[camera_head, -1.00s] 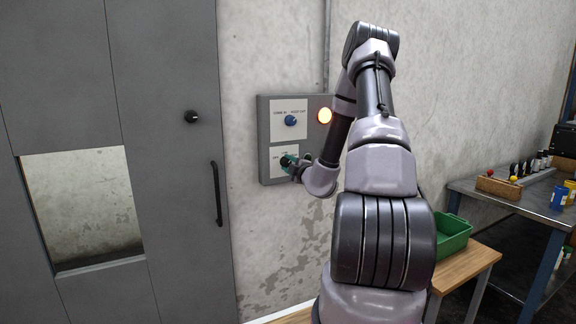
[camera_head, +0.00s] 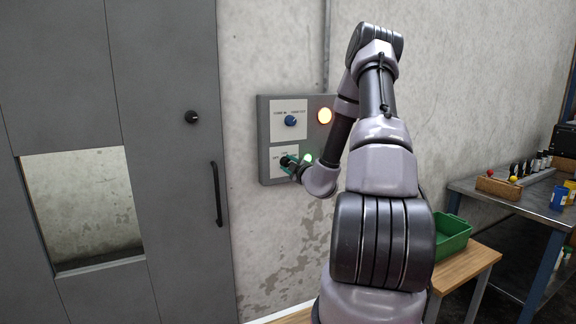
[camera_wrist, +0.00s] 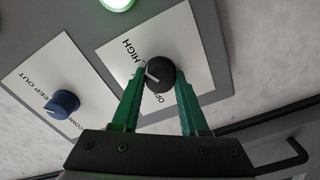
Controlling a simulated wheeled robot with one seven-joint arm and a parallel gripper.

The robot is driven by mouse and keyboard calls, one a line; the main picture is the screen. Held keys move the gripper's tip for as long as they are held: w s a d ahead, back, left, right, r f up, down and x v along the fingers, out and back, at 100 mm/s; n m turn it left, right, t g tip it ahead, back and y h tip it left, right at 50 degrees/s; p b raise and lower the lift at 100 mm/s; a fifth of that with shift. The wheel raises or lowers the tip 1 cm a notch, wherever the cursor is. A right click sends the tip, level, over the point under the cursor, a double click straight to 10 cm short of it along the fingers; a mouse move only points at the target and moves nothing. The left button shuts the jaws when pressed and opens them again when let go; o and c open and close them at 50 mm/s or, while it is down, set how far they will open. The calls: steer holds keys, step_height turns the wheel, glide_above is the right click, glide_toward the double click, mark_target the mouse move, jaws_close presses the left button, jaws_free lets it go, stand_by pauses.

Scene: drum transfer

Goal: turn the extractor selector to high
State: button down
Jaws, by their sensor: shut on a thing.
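The extractor selector is a round black knob (camera_wrist: 161,80) with a white pointer line, on a white label plate in the wrist view. The plate reads HIGH at the upper left and OFF below the knob. The pointer lies toward the left side, between these words; the left finger hides part of the plate there. My gripper (camera_wrist: 160,72) has its green fingers on either side of the knob and is shut on it. In the head view my gripper (camera_head: 296,165) is at the lower plate of the grey control box (camera_head: 264,140), covering most of the selector.
A blue knob (camera_head: 290,120) sits on the upper plate, marked for come in and keep out. A green lamp (camera_wrist: 117,3) is lit near the selector. A grey door with a black handle (camera_head: 217,194) stands to the left.

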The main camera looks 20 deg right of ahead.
steer(key=shift+c, duration=2.1)
jaws_free()
steer(key=s, duration=1.1)
steer(key=shift+d, duration=0.2)
steer(key=shift+w, duration=0.1)
